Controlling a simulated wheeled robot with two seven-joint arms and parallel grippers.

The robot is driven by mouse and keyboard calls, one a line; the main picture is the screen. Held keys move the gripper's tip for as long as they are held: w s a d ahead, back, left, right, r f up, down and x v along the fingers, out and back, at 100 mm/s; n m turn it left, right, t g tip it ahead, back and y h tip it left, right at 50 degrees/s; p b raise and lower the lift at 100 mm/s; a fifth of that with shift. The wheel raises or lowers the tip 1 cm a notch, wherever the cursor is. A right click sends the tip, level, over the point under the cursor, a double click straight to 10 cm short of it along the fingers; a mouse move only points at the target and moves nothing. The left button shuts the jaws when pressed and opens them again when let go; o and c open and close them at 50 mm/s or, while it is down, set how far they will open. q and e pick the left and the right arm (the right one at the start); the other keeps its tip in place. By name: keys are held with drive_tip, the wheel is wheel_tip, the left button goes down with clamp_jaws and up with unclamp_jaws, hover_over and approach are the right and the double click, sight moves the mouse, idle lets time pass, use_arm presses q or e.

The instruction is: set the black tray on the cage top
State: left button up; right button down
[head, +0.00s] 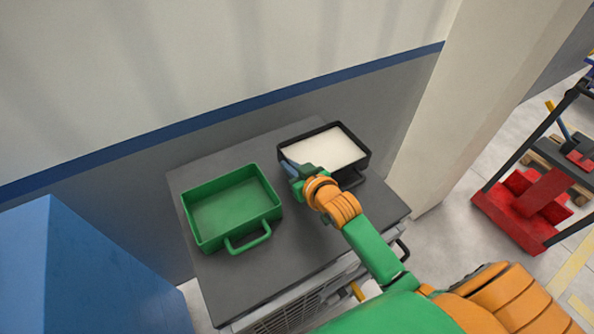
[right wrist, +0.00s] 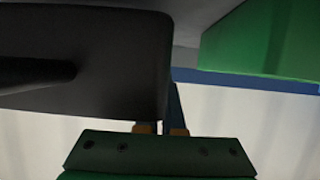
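The black tray (head: 368,160) has a pale white inside and stands at the back right of the cage's dark grey top (head: 300,245). I cannot tell whether its base touches the top. There my right gripper (right wrist: 162,122) is closed across the tray's edge, one blue finger showing outside and the other hidden behind the tray. My left gripper is not in view.
A green tray (head: 265,196) with a handle stands left of the black tray, with a gap between them. A blue box-like block (head: 100,275) is at lower left. The wall is close behind; a pillar (head: 455,110) is to the right. A red cart (head: 535,205) stands farther right.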

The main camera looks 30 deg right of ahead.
drive_tip(key=f+b, duration=0.2)
drive_tip(key=f, duration=0.1)
drive_tip(key=shift+s, duration=0.3)
drive_tip(key=shift+f+b, duration=0.2)
drive_tip(key=shift+b, duration=0.15)
drive_tip(key=shift+w+d+r+p, duration=0.15)
drive_tip(key=shift+w+d+p, duration=0.05)
drive_tip(key=shift+w+p, duration=0.15)
drive_tip(key=c, duration=1.4)
unclamp_jaws()
drive_tip(key=shift+c, duration=0.2)
drive_tip(key=o, duration=0.4)
drive_tip(key=shift+c, duration=0.2)
drive_tip(key=shift+o, duration=0.2)
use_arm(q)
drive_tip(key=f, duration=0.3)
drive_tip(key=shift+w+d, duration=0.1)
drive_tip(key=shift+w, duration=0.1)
use_arm(e)
drive_tip(key=shift+s+a+r, duration=0.1)
drive_tip(key=shift+s, duration=0.05)
drive_tip(key=v, duration=1.1)
drive_tip(key=shift+s+r, duration=0.1)
drive_tip(key=shift+s, duration=0.3)
